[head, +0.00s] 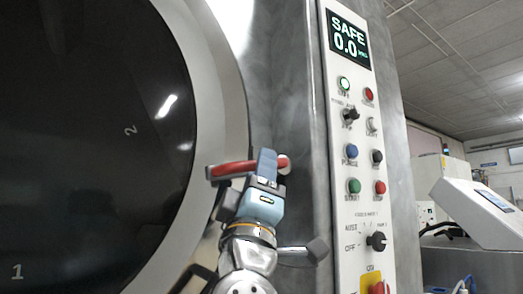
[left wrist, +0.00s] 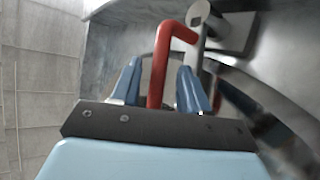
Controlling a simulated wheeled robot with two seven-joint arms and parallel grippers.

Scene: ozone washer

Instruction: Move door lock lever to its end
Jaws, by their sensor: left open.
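The red door lock lever (head: 230,169) lies nearly level in the head view, beside the rim of the round door (head: 90,130). My left gripper (head: 266,160) comes up from below, with its blue fingers at the lever's right part. In the left wrist view, the red lever (left wrist: 156,84) passes between the two blue fingers of my left gripper (left wrist: 158,75). The fingers stand apart, with visible gaps on both sides of the bar. The lever bends at its top toward a grey metal rod (left wrist: 199,45). My right gripper is not in view.
A white control panel (head: 350,150) with buttons and knobs stands close on the right; its display (head: 348,38) reads SAFE 0.0. A grey rod with a dark end (head: 316,249) is just right of my left wrist. A white console (head: 485,210) stands farther right.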

